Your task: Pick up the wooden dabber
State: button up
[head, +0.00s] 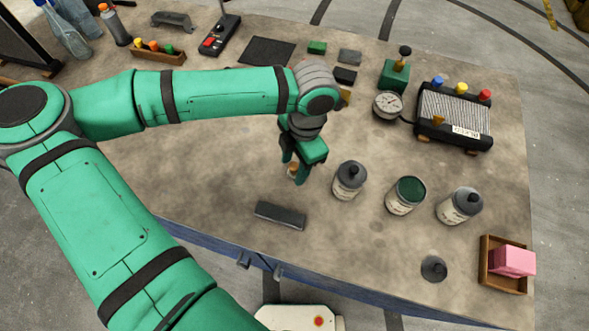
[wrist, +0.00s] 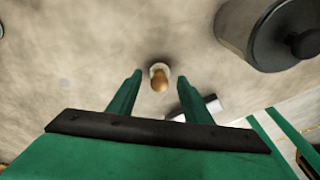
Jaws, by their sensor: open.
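The wooden dabber (wrist: 159,79) stands on the worktop, its rounded wooden end toward the wrist camera and a pale base beneath. In the head view the dabber (head: 293,171) is mostly hidden behind my gripper (head: 297,174). My gripper points down over it and is open. In the wrist view my gripper's two green fingertips (wrist: 159,78) are on either side of the dabber, with a gap to each side. The fingers do not appear to touch it.
A grey-lidded jar (head: 349,180) stands close to the right of my gripper. A dark flat bar (head: 280,215) lies in front. An open green jar (head: 406,195) and another lidded jar (head: 460,205) stand farther right. The worktop left of my gripper is clear.

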jog(key=shift+f, duration=0.35)
jog(key=shift+w, duration=0.1)
jog(key=c, duration=1.1)
jog(key=shift+r, duration=0.1)
